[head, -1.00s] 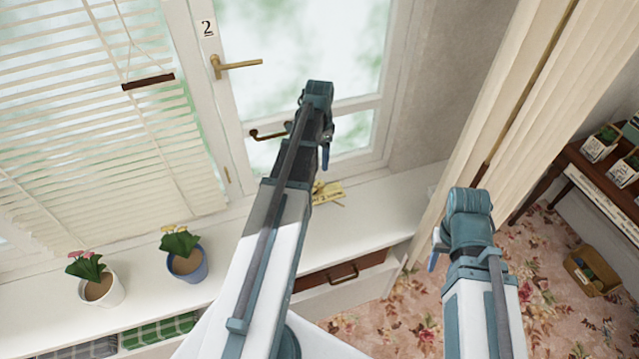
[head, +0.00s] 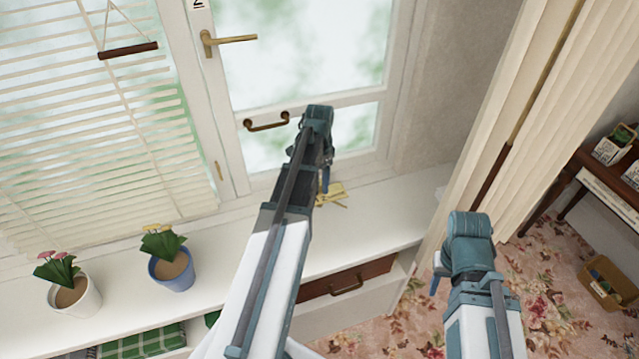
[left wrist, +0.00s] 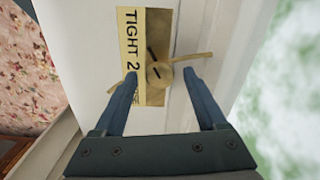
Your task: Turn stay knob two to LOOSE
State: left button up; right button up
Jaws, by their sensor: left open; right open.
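The brass plate of stay knob two (left wrist: 130,35) reads "TIGHT 2" in the left wrist view; only the end of its lower word, "SE", shows. The round brass knob (left wrist: 158,74) sits on the plate with dark marks on and just above it, and a brass bar runs right from it. My left gripper (left wrist: 160,78) is open, one finger on each side of the knob; contact cannot be told. In the head view the brass fitting (head: 332,196) lies on the white sill, partly behind my left gripper (head: 325,182). My right gripper (head: 438,270) is open, away at the right.
The window (head: 300,50) has a brass handle (head: 230,39) and a dark pull (head: 267,122) above the sill. Two potted plants (head: 172,270) stand on the sill at left. A curtain (head: 520,110) hangs at right. A drawer (head: 345,280) is below the sill.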

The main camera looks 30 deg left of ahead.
pick_arm(q)
grip_shut()
dwell(0.3)
jog(key=n, duration=0.5)
jog(key=shift+n, duration=0.3)
jog(key=n, duration=1.2)
jog(key=shift+n, duration=0.4)
jog(key=n, duration=0.5)
jog(key=shift+n, duration=0.4)
